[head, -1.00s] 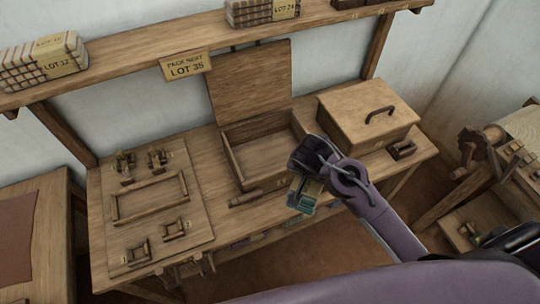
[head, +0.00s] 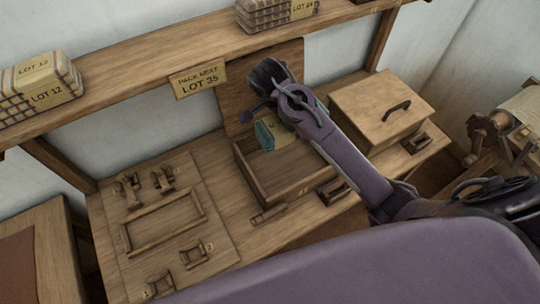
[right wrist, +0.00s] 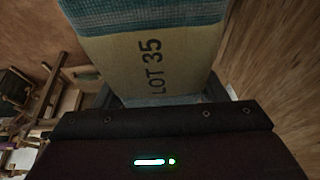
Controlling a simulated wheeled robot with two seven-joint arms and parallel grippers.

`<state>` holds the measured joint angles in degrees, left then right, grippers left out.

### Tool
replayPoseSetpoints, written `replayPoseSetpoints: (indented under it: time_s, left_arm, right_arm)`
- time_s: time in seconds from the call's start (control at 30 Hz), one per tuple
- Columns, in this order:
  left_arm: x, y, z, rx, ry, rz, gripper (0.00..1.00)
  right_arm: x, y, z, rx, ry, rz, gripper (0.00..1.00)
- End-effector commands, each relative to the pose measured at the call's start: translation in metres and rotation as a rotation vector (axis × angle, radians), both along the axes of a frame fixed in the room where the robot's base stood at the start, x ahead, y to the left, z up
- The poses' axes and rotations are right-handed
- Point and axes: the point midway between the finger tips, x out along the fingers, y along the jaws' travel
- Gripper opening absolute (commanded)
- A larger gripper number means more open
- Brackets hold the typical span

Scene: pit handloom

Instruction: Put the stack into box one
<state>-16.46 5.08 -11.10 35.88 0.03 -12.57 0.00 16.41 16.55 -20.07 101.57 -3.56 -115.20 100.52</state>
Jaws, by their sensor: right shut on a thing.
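My right gripper (head: 270,106) is shut on the stack (head: 266,136), a teal folded cloth bundle with a yellowish paper band. A second wooden box (head: 372,97), shut, stands to the right. No box number is readable. My left gripper is out of view.
A shelf (head: 150,75) runs above the bench, with a PACK NEXT LOT 35 sign (head: 197,80) and other stacks (head: 40,90). A board with a wooden frame (head: 162,222) and small fittings lies left of the open box. A small wooden piece (head: 268,214) lies in front.

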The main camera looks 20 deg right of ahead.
Motion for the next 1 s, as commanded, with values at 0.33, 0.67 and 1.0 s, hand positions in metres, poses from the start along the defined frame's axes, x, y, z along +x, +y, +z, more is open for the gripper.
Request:
replayPoseSetpoints:
  time_s: [0.33,0.67,1.0]
  left_arm:
    - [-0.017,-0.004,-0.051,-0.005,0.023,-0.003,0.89]
    - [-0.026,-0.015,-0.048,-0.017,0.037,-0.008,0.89]
    - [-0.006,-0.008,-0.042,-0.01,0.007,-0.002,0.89]
  right_arm:
    - [-0.001,0.0,-0.051,0.002,0.001,0.0,0.39]
    - [-0.002,-0.001,-0.11,-0.002,0.006,0.001,0.39]
    - [-0.001,-0.001,-0.161,-0.001,-0.001,0.001,0.39]
